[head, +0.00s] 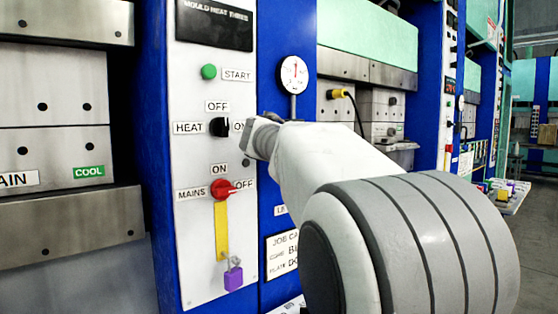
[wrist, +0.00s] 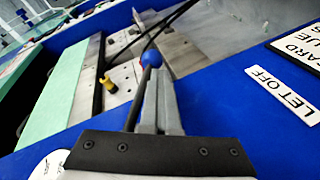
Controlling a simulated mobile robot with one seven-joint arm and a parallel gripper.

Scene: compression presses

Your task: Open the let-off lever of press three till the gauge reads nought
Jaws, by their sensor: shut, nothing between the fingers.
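The gauge (head: 294,75) is a white dial on a stem on the blue post in the head view. Its red needle points roughly upward; the figures are too small to read. The let-off lever (wrist: 152,57) shows in the wrist view as a dark rod with a blue ball on its end. My gripper (wrist: 163,75) is shut and empty, its grey fingers close beside the rod and ball. I cannot tell whether they touch. A LET OFF label (wrist: 281,94) is on the blue face to the right. In the head view my arm hides the lever.
The panel marked MOULD HEAT THREE (head: 214,22) carries a green START button (head: 209,72), a black HEAT switch (head: 220,127) and a red MAINS switch (head: 222,189) with a purple padlock (head: 233,278). A yellow plug (head: 340,94) with a cable is behind the gauge post.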

